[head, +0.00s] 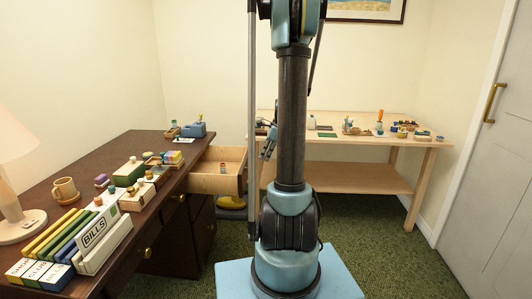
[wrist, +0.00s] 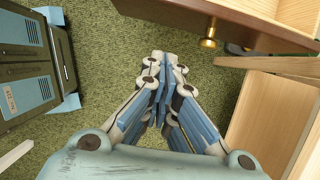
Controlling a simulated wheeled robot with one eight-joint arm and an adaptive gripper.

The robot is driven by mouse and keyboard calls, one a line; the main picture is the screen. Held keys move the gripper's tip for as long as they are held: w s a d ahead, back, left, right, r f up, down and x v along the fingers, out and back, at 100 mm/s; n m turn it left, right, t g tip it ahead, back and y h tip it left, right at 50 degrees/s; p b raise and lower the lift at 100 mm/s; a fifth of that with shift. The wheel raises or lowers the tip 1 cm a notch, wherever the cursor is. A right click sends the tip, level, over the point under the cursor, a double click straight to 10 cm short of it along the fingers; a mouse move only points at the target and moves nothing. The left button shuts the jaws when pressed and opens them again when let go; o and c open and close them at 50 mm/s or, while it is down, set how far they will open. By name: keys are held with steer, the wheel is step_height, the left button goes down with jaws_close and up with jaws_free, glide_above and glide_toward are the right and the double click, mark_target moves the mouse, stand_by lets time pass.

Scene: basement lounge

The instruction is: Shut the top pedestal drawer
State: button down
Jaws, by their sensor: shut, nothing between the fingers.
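The top pedestal drawer (head: 211,184) is open, sticking out from the far end of the dark desk. Its pale wooden side faces the head camera, and a small reddish object (head: 222,168) sits inside it. My gripper (head: 268,147) is just right of the drawer's outer end, in the gap before the workbench; my arm column partly hides this area. In the wrist view, the drawer's dark front (wrist: 240,18) with its brass knob (wrist: 208,43) is at the top right. My gripper (wrist: 166,60) is shut and empty, its fingertips apart from the knob and left of it.
The dark desk (head: 143,150) holds box files, a mug and small boxes. A pale workbench (head: 345,142) with small items and a lower shelf stands at the back right. A yellow object (head: 231,202) lies below the drawer. Green carpet (head: 400,265) is clear at the right.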

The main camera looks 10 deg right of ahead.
steer(key=w+a+f, duration=0.1)
steer(key=a+f, duration=0.3)
steer(key=a, duration=0.1)
steer(key=shift+w+a+f, duration=0.35)
steer(key=shift+w+f, duration=0.05)
stand_by(0.3)
